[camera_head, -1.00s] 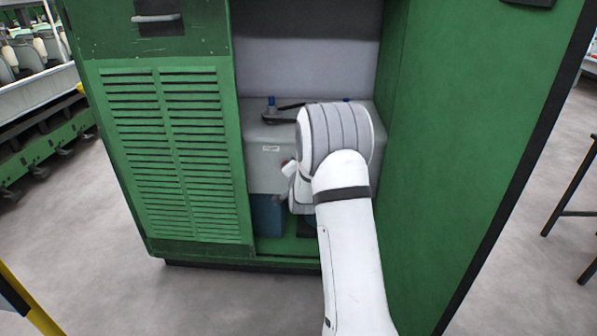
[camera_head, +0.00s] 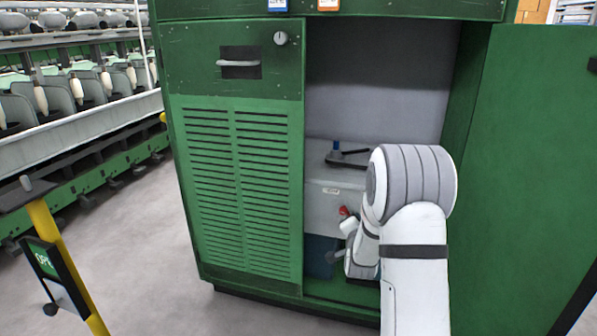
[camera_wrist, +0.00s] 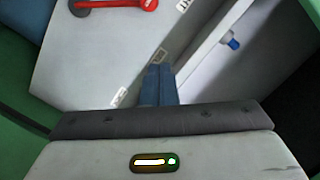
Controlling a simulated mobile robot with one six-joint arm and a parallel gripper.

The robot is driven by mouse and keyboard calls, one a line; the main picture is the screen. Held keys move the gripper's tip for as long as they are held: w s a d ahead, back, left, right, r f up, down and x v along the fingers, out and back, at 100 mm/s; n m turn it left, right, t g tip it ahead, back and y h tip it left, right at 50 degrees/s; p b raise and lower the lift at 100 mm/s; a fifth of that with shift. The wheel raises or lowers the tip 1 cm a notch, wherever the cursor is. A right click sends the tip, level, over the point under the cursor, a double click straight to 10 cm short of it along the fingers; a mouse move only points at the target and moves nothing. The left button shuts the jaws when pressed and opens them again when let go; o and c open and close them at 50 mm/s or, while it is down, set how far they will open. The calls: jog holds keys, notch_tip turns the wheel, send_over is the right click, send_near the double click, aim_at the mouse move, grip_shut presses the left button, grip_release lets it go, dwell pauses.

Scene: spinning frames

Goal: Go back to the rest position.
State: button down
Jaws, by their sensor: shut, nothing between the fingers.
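My gripper shows in the wrist view as two blue-grey fingers (camera_wrist: 159,84), shut together with nothing between them. They lie in front of a pale grey box that fills much of that view. In the head view my white and grey arm reaches into the open green cabinet (camera_head: 250,190). The bend of the arm hides part of the opening, and the fingertips cannot be made out there. The pale grey box (camera_head: 335,205) stands inside the cabinet, with a red part (camera_head: 344,211) on its front beside my wrist. In the wrist view a red lever (camera_wrist: 120,4) lies on the box.
The open green door (camera_head: 530,150) stands close on the right of my arm. A dark blue block (camera_head: 318,255) sits low in the cabinet. A yellow post (camera_head: 60,255) with a sign stands at the left front. Grey floor (camera_head: 150,260) lies clear between post and cabinet.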

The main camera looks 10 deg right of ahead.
jog(key=s+a+r+n+g+y+p, duration=0.1)
jog(key=s+a+r+n+g+p, duration=0.15)
jog(key=s+r+p, duration=0.35)
jog(key=s+a+r+n+g+y+p, duration=0.1)
jog(key=a+r+n+p, duration=0.2)
jog(key=r, duration=0.5)
jog(key=s+a+r+n+g+y+p, duration=0.1)
jog(key=s+a+r+g+y+p, duration=0.2)
jog(key=r+p, duration=0.35)
jog(key=s+a+r+n+g+p, duration=0.3)
jog(key=s+r+p, duration=0.4)
jog(key=s, duration=0.7)
jog(key=s+a+r+n+g+p, duration=0.3)
jog(key=s+r+p, duration=0.5)
jog(key=s+r, duration=0.3)
jog(key=s, duration=0.3)
jog(key=shift+s+a+n+g, duration=0.15)
jog(key=shift+s+n+g, duration=0.15)
jog(key=shift+n+g, duration=0.05)
jog(key=shift+f, duration=0.1)
